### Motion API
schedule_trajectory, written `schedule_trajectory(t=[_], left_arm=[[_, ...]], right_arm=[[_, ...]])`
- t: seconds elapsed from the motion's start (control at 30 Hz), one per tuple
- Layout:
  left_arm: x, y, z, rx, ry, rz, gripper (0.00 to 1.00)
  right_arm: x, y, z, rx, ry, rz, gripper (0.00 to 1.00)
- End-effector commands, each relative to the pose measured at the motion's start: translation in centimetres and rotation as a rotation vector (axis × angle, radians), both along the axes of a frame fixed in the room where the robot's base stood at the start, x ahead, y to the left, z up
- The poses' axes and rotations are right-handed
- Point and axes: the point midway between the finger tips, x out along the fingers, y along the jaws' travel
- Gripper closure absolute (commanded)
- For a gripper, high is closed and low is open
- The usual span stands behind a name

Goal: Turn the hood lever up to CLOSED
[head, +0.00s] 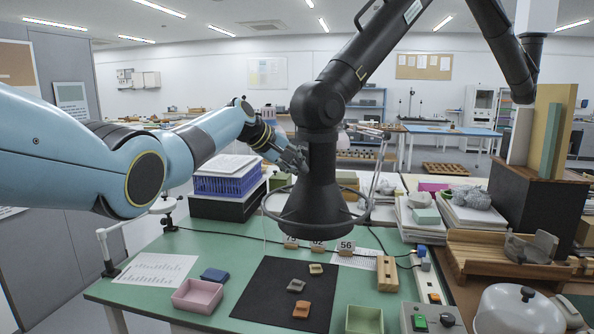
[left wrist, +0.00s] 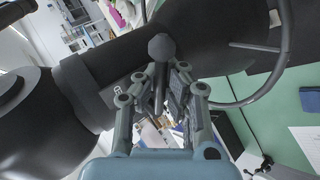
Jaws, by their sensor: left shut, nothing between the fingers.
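The black fume hood (head: 319,180) hangs over the green table in the middle of the head view, and its neck and body fill much of the left wrist view (left wrist: 95,75). A dark round knob on a short stem, seemingly the hood lever (left wrist: 162,46), shows just beyond my left fingertips in the left wrist view. I cannot tell whether they touch it. A small label plate (left wrist: 138,76) is on the hood beside it. My left gripper (head: 298,160) is shut and empty, close against the left side of the hood neck. My right gripper is out of view.
A wire ring (head: 270,213) surrounds the hood's lower part. Below are a black mat (head: 258,300) with several sherds, a pink tray (head: 197,296) and a blue block (head: 214,275). Blue and black crates (head: 228,184) stand at left. A wooden rack (head: 500,255) is at right.

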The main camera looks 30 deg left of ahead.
Motion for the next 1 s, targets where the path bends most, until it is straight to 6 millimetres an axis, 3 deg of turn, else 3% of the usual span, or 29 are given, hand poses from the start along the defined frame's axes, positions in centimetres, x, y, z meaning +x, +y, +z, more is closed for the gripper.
schedule_trajectory(t=[0.4, 1.0], left_arm=[[0.0, 0.1, 0.8, -0.162, 0.097, 0.005, 1.00], [0.0, 0.1, 1.0, -0.184, 0.112, 0.004, 0.98]], right_arm=[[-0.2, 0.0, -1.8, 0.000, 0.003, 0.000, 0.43], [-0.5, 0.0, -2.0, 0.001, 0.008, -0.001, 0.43]])
